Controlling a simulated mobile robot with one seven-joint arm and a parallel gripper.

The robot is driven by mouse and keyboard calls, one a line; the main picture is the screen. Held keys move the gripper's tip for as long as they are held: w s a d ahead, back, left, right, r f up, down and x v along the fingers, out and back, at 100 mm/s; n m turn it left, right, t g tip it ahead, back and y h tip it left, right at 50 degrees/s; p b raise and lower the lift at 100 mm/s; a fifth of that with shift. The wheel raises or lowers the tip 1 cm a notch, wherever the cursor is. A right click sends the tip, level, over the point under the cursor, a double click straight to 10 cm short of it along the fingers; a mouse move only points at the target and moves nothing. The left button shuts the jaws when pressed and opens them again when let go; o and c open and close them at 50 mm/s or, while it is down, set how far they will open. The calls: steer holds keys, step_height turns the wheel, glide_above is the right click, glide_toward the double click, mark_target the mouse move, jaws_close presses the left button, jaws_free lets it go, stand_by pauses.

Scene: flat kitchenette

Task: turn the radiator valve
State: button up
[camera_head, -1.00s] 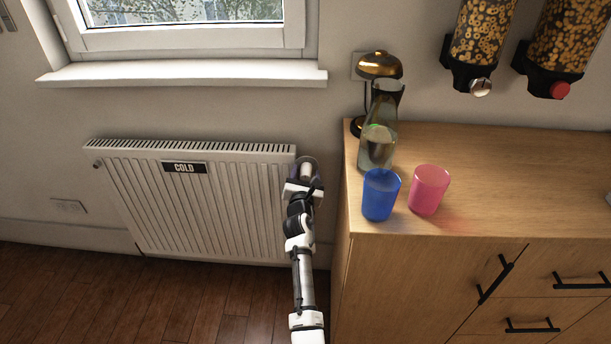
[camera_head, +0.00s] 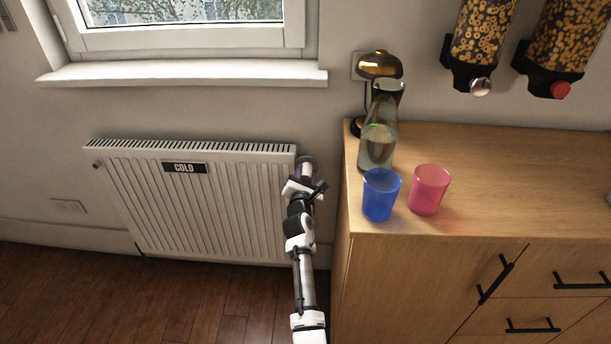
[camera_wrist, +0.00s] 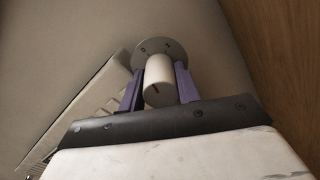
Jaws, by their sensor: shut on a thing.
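The white radiator (camera_head: 200,205) hangs on the wall below the window, with a black sign reading "COLD" (camera_head: 184,168) near its top.
A wooden cabinet (camera_head: 480,190) stands close to the right of my arm. On it are a blue cup (camera_head: 381,195), a pink cup (camera_head: 429,190), a glass carafe (camera_head: 378,140) and a brass lamp (camera_head: 379,65). The floor (camera_head: 60,300) at the left is clear.

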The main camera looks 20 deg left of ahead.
steer(key=m, duration=0.5)
steer(key=shift+f+m+b, duration=0.1)
steer(key=shift+m+b, duration=0.2)
steer(key=shift+b, duration=0.1)
steer(key=m+b, duration=0.1)
steer(key=m, duration=0.4)
steer(key=m+b, duration=0.3)
steer(key=m, duration=0.3)
steer(key=m+b, duration=0.2)
steer(key=m, duration=0.3)
steer(key=shift+m+y+b, duration=0.3)
steer(key=shift+m+b, duration=0.05)
steer(key=shift+m, duration=0.05)
steer(key=m+b, duration=0.2)
steer(key=m, duration=0.3)
steer(key=m+b, duration=0.2)
steer(key=m, duration=0.3)
steer(key=shift+m, duration=0.4)
steer(key=m+b, duration=0.2)
steer(key=m, duration=0.4)
steer(key=m+b, duration=0.1)
steer(key=m, duration=0.4)
steer(key=shift+d+b, duration=0.1)
steer(key=shift+b, duration=0.2)
